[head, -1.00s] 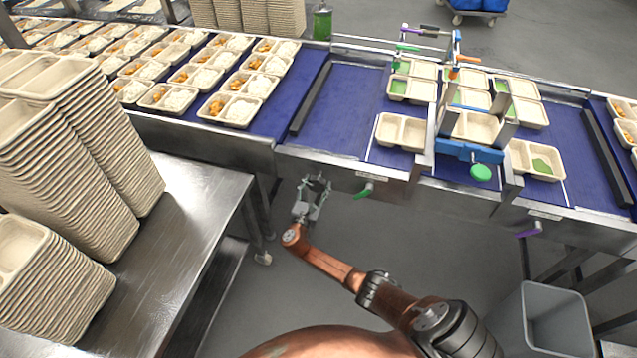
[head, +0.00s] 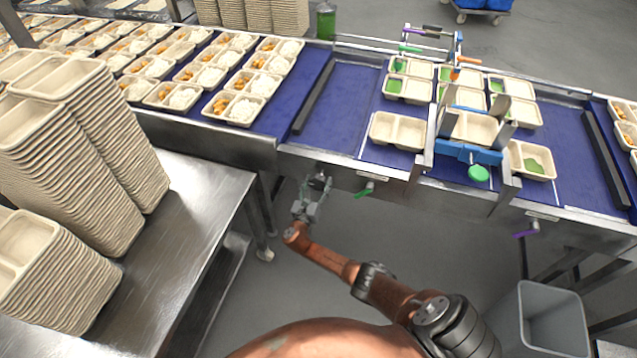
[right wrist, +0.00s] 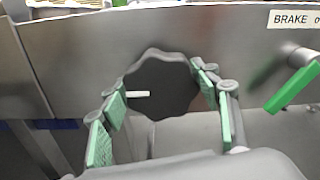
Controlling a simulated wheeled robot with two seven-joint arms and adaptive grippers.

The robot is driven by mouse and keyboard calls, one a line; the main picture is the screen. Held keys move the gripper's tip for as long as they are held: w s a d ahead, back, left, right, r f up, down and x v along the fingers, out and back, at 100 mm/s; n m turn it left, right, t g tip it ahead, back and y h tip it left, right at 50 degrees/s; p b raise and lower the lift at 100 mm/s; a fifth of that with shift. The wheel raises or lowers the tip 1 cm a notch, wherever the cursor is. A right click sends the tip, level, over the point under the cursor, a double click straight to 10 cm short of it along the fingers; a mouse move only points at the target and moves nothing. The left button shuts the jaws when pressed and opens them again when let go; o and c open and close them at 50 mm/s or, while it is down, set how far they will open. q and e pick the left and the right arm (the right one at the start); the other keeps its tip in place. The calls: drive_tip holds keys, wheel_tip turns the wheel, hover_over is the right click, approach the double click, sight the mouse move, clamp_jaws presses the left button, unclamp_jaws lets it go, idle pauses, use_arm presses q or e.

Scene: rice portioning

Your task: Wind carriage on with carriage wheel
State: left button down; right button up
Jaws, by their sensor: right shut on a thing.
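The carriage wheel (right wrist: 160,84) is a dark, lobed handwheel on the metal front of the conveyor, large in the right wrist view. My right gripper (right wrist: 165,100) has its green-padded fingers on either side of the wheel and is shut on it. In the head view my right gripper (head: 317,190) is at the conveyor's front side, below the belt edge, and largely hides the wheel. The carriage (head: 468,152), a metal and blue frame with a green knob, stands across the belt above trays to the right. My left gripper is not in view.
A green brake lever (right wrist: 292,88) sits right of the wheel, beside a BRAKE label. A steel table (head: 195,215) with tall stacks of empty trays (head: 75,150) stands at left. Filled trays (head: 235,107) line the left belt. A grey bin (head: 545,320) stands at lower right.

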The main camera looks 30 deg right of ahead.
drive_tip(key=shift+a+f, duration=0.1)
drive_tip(key=shift+a, duration=0.1)
drive_tip(key=o, duration=1)
drive_tip(key=shift+o, duration=1)
drive_tip(key=shift+d, duration=0.15)
drive_tip(key=v, duration=1.2)
drive_tip(key=shift+s, duration=0.1)
